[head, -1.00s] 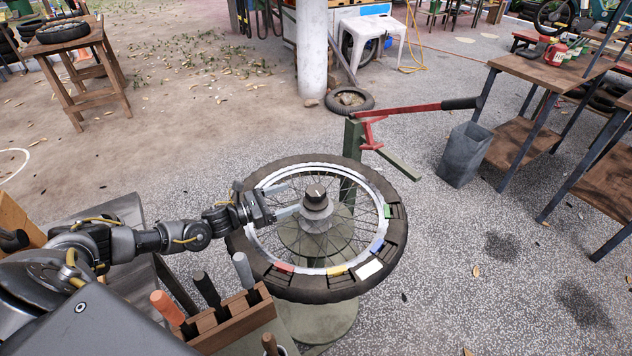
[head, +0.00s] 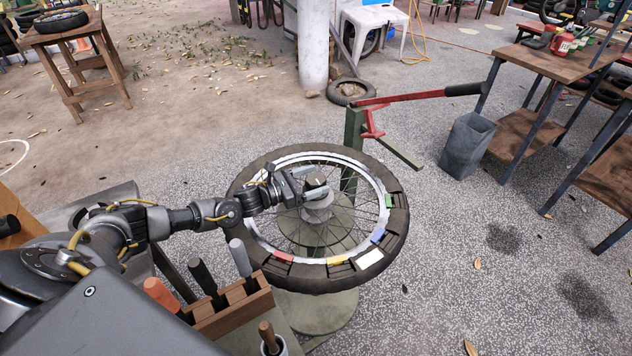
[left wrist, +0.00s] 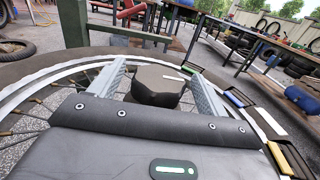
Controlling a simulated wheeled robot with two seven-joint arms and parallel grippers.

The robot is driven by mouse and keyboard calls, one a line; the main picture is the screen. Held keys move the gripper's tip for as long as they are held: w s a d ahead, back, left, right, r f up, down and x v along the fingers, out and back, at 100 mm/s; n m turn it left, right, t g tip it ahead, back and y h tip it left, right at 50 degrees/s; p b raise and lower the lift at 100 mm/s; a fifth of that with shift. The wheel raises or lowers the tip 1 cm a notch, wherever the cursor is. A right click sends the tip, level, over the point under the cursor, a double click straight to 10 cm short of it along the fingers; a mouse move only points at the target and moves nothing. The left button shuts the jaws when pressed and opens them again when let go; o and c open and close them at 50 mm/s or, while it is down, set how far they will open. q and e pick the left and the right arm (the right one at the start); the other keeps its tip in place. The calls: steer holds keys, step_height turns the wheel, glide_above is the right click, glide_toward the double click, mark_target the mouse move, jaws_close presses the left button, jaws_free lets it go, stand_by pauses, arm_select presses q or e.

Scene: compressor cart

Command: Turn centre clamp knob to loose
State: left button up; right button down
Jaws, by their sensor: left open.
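The centre clamp knob (head: 315,182) is a dark cap with a pale mark line, on top of a grey hub at the middle of a spoked wheel (head: 262,255). The wheel lies flat on a green stand. My left gripper (head: 306,184) reaches in from the left and is open, with its fingers at the knob's sides. In the left wrist view the knob (left wrist: 158,86) sits between the two pale fingers, with gaps visible beside it; whether either finger touches it is unclear. My right gripper is not in view.
A red lever with a black grip (head: 415,95) rises behind the wheel. A wooden rack (head: 235,308) of handled tools stands near front left. A grey bin (head: 466,145) stands right, before the wooden workbench (head: 545,62). Coloured blocks sit along the tyre.

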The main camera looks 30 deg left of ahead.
arm_select(q)
steer(key=shift+w+d, duration=0.3)
steer(key=shift+w, duration=0.15)
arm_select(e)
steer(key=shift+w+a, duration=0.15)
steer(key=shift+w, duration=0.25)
